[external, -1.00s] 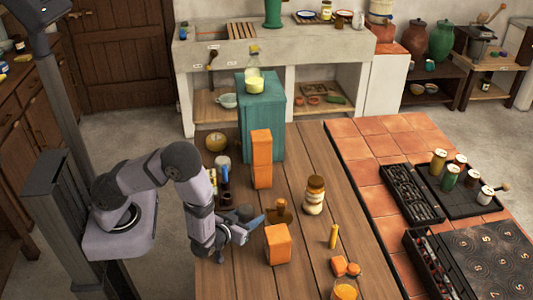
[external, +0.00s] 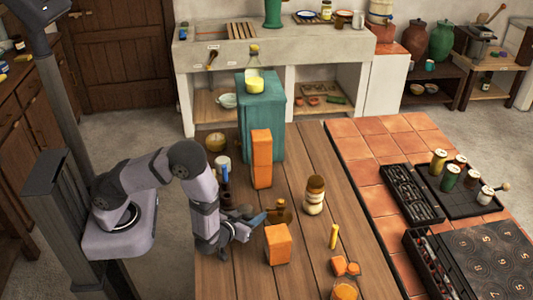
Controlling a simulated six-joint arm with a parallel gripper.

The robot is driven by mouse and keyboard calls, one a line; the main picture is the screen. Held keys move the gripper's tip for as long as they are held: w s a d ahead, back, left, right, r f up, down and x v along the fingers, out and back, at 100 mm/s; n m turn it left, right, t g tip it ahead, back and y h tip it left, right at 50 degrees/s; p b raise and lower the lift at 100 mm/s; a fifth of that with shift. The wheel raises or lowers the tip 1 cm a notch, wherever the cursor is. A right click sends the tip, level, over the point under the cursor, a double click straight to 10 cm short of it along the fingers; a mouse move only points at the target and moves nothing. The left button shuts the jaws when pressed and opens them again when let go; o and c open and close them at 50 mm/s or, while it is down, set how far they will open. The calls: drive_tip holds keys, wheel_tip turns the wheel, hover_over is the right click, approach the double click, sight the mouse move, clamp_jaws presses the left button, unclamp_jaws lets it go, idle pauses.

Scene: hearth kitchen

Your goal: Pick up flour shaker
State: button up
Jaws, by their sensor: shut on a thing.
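My gripper (external: 252,217) is low over the left part of the wooden table, pointing right. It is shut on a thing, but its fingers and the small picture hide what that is. A blue piece shows at its tip; I cannot tell whether it is a finger or the held thing. A squat brown bottle (external: 280,211) stands just right of the fingertips; I cannot tell whether they touch. A jar with pale contents and a brown lid (external: 314,196) stands upright farther right, apart from my gripper. I cannot tell for sure which thing is the flour shaker.
A tall orange block (external: 261,160) stands behind my gripper and a shorter orange block (external: 278,244) in front. A teal block (external: 260,118) stands at the back. A yellow cylinder (external: 333,237) stands at right. Bare wood lies between several items.

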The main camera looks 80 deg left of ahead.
sight(246, 217)
drive_tip(key=shift+r, duration=0.2)
drive_tip(key=shift+r, duration=0.4)
drive_tip(key=s+d, duration=0.1)
drive_tip(key=s+d+b, duration=0.1)
drive_tip(key=d, duration=0.1)
drive_tip(key=shift+s+f+b, duration=0.1)
drive_tip(key=shift+f+b, duration=0.05)
drive_tip(key=shift+b, duration=0.15)
drive_tip(key=shift+s+d+r, duration=0.15)
drive_tip(key=shift+r, duration=0.45)
wheel_tip(246, 217, up, 13)
drive_tip(key=shift+f+p, duration=0.1)
drive_tip(key=shift+p, duration=0.9)
